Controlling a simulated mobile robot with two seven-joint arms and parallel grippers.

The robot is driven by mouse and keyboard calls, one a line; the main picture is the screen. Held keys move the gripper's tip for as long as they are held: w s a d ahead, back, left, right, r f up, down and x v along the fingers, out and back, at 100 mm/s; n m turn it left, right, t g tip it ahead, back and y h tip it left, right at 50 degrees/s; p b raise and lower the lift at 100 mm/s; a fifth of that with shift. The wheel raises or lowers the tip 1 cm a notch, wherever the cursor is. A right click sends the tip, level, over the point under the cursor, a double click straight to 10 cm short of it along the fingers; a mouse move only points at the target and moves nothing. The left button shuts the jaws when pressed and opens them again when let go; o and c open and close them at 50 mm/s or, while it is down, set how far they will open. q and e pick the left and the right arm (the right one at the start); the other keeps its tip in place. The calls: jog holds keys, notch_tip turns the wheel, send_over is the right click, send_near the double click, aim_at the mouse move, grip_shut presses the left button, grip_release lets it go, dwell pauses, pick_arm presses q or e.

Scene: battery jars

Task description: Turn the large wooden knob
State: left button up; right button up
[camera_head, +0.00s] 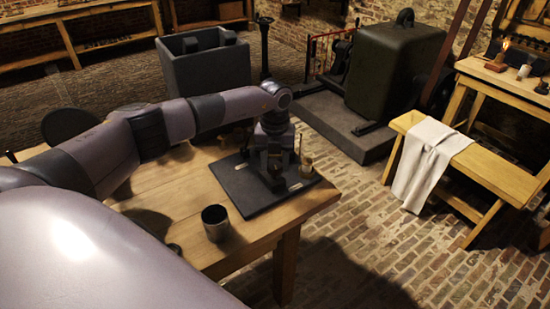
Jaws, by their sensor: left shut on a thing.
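My left gripper (273,180) reaches down over a dark flat board (242,199) on the wooden table. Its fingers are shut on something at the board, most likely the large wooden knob. The knob itself is hidden behind the gripper and wrist, so how far it is turned cannot be told. A small pale wooden or brass piece (305,168) stands on the board just right of the gripper, with a thin upright rod beside it. My right gripper is not in view.
A dark metal cup (215,222) stands on the wooden table (180,195), left of the board. A grey bin (206,68) stands behind the table. A bench with a white cloth (428,160) is at right. Brick floor (375,235) lies clear between.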

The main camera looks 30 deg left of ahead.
aim_at(275, 164)
pick_arm(q)
jog(key=shift+r+n, duration=0.1)
jog(key=shift+n, duration=0.3)
jog(key=o, duration=1.1)
jog(key=shift+c, duration=0.2)
notch_tip(275, 164, up, 7)
jog(key=shift+r+b, duration=0.1)
jog(key=shift+b, duration=0.3)
